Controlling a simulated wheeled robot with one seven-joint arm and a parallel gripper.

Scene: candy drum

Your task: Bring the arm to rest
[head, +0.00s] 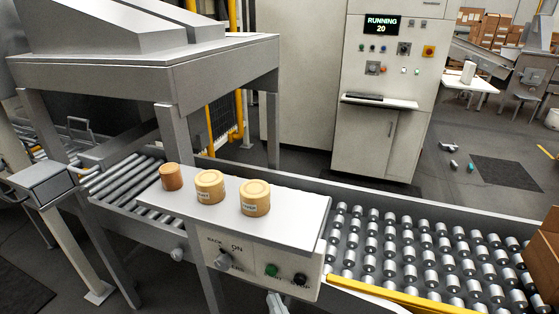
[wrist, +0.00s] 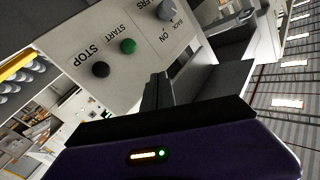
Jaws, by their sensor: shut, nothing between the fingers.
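My gripper (wrist: 160,88) shows in the wrist view with its dark fingers shut and nothing held. It is in front of the control box (wrist: 110,45), whose face fills the upper left of that view. The box face carries a green START button (head: 271,270), a black STOP button (head: 300,279) and a grey knob (head: 222,260). Most of my arm is out of view.
A roller conveyor (head: 420,255) runs behind and to the right, with a yellow rail (head: 400,298) in front. A cabinet (head: 385,100) at the back displays RUNNING 20. A cardboard box (head: 545,250) is at right.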

